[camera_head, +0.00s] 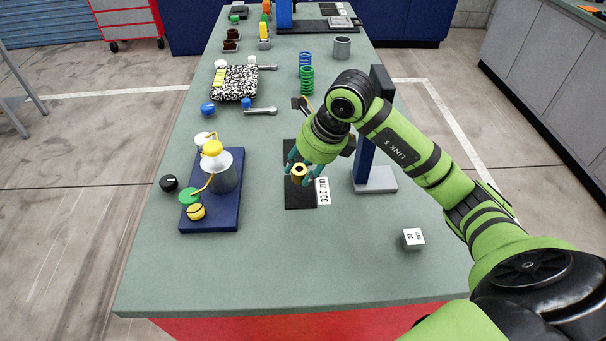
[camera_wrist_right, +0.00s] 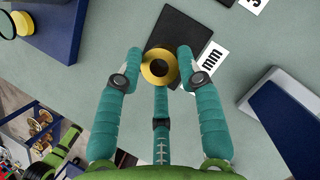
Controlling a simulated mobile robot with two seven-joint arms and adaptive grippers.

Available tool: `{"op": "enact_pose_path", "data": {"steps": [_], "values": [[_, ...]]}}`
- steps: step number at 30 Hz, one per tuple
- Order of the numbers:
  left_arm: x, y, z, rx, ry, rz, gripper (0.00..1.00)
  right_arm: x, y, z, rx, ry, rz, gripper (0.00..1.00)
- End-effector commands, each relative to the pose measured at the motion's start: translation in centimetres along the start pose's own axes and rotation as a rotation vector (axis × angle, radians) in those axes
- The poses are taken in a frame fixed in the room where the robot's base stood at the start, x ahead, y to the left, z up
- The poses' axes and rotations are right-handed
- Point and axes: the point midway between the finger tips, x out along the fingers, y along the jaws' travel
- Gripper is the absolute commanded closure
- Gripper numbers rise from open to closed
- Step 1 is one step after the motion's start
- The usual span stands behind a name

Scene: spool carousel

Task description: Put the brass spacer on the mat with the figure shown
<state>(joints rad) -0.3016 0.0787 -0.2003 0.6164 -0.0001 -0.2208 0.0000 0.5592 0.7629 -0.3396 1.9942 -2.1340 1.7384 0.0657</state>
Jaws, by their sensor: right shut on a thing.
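The brass spacer (camera_head: 299,174) is a short yellow ring with a hole through it. My right gripper (camera_head: 298,166) is shut on it, with teal fingers around it; the wrist view shows the ring (camera_wrist_right: 147,76) between the fingertips. The spacer is over a black mat (camera_head: 300,198), which also shows in the wrist view (camera_wrist_right: 180,30). I cannot tell whether the spacer touches the mat. A white label (camera_head: 323,191) reading "30.0 mm" lies along the mat's right edge. My left gripper is not in view.
A blue post on a grey base (camera_head: 376,181) stands close right of the mat. A small grey block (camera_head: 412,239) with a printed label stands front right. A blue tray (camera_head: 211,220) with a yellow-capped bottle (camera_head: 226,171) is at left. The front table is clear.

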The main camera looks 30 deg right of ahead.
Motion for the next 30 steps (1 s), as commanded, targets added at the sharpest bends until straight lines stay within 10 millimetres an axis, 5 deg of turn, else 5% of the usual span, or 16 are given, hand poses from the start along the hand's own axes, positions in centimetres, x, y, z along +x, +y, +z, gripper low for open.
{"op": "enact_pose_path", "data": {"steps": [7, 20, 21, 22, 30], "values": [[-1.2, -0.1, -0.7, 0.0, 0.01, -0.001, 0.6, 3.0, 0.1, -1.3, 0.003, 0.002, 0.004, 1.0], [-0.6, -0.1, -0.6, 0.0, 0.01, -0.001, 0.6, 3.9, 0.0, -1.7, 0.0, 0.001, 0.0, 1.0], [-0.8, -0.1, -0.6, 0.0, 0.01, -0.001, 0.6, 3.8, 0.0, -1.6, 0.0, 0.002, 0.001, 0.47], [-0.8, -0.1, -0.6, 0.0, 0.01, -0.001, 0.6, 3.8, 0.0, -1.6, 0.001, 0.002, 0.001, 0.39], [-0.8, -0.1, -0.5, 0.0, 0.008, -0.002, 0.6, 3.7, 0.0, -1.6, 0.001, 0.002, 0.001, 0.39]]}}
